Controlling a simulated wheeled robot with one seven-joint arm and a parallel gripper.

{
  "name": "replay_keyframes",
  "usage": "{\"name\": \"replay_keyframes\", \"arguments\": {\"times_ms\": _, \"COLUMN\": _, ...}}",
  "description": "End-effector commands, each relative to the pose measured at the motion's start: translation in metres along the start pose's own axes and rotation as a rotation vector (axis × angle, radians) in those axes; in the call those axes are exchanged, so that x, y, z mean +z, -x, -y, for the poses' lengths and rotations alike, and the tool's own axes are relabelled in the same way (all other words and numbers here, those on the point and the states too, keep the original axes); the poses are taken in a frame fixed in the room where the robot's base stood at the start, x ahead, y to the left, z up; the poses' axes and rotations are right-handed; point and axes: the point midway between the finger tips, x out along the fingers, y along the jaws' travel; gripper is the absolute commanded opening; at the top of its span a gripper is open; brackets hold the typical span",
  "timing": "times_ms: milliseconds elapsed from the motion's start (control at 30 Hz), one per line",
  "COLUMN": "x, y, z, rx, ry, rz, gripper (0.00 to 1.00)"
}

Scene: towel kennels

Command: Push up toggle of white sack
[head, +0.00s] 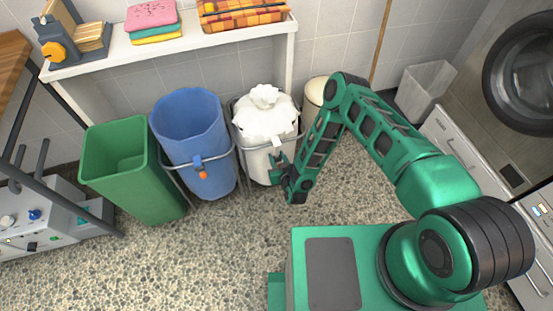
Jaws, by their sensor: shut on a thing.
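The white sack (265,118) hangs in a metal frame stand, with its bunched white top heaped above the rim. My gripper (277,164) is at the front of this sack, below the rim. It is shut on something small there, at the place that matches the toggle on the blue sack. The white sack's toggle is hidden by my gripper, and the grip on it is too small to see clearly. The blue sack (190,125) stands open to the left, with an orange toggle (202,175) on its front.
A green bin (128,168) stands left of the blue sack. A cream bin (315,92) and a clear bin (424,88) are behind my arm. A white shelf (178,46) with folded towels runs above. The speckled floor in front is clear.

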Motion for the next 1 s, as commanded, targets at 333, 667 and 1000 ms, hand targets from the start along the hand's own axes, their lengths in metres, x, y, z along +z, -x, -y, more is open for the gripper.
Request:
{"name": "replay_keyframes", "arguments": {"times_ms": 333, "x": -0.032, "y": 0.013, "z": 0.000, "rx": 0.000, "ry": -0.001, "rz": 0.001, "gripper": 0.00}}
{"name": "replay_keyframes", "arguments": {"times_ms": 667, "x": -0.033, "y": 0.014, "z": 0.000, "rx": -0.001, "ry": 0.000, "rz": 0.000, "gripper": 0.00}}
{"name": "replay_keyframes", "arguments": {"times_ms": 1000, "x": -0.033, "y": 0.014, "z": -0.001, "rx": 0.000, "ry": 0.000, "rz": 0.000, "gripper": 0.50}}
